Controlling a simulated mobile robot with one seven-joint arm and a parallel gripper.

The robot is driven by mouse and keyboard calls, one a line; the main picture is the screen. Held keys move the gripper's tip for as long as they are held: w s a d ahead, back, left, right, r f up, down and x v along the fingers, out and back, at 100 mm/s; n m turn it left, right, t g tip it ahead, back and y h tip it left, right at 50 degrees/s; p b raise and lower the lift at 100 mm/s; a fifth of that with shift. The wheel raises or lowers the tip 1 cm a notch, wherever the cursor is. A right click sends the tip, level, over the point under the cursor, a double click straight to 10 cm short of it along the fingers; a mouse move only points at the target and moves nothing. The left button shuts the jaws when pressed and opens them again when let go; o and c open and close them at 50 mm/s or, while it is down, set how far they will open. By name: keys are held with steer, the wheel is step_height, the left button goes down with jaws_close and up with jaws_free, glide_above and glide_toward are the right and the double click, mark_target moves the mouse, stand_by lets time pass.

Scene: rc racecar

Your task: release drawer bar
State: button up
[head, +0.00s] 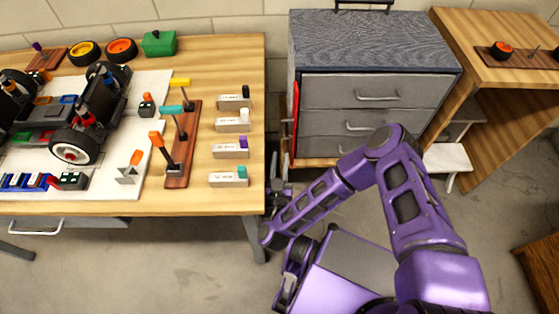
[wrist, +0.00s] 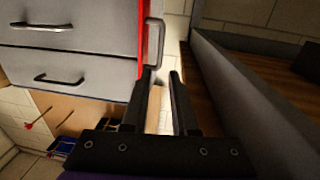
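The grey drawer cabinet (head: 370,120) stands right of the workbench and has several drawers with metal handles. A red bar (head: 296,115) runs upright along its left front edge. In the wrist view the red bar (wrist: 141,38) carries a grey loop handle (wrist: 155,42). My gripper (wrist: 162,72) is open, with a clear gap between its dark fingers. Its tips are close to the lower end of the handle; I cannot tell whether they touch it. In the head view my gripper (head: 279,190) is low between bench and cabinet, partly hidden by my arm.
The workbench (head: 250,70) at left holds a partly built car (head: 60,115), labelled grey blocks (head: 232,125) and a wooden tool rack (head: 183,150). A wooden table (head: 510,80) stands at right. The floor in front of the bench is clear.

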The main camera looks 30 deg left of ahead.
steer(key=shift+r+p+v, duration=0.2)
steer(key=shift+p+v, duration=0.7)
steer(key=shift+f, duration=0.1)
